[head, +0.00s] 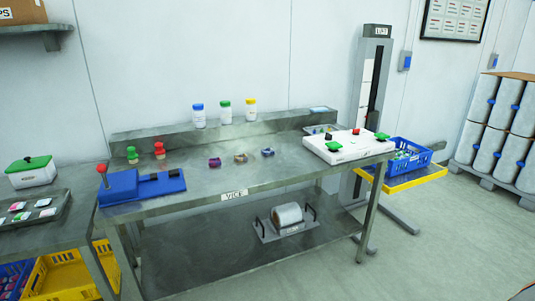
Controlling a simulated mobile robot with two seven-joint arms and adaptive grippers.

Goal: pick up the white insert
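I cannot single out a white insert for certain at this size. Small purple (214,162), tan (240,158) and dark blue (267,152) pieces lie apart in a row on the metal bench (215,182). A dark tray (45,214) on the left table holds several small pieces with white and coloured parts. A flat white box (345,148) with green and red parts on top is at the bench's right end. Neither of my grippers is in view.
A blue vice (140,187) and red and green knobbed pieces stand at the bench's left. Three bottles (224,112) stand on the back ledge. A drum (287,215) lies on the lower shelf. A blue crate (408,155) sits right on a yellow platform. The bench's front middle is clear.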

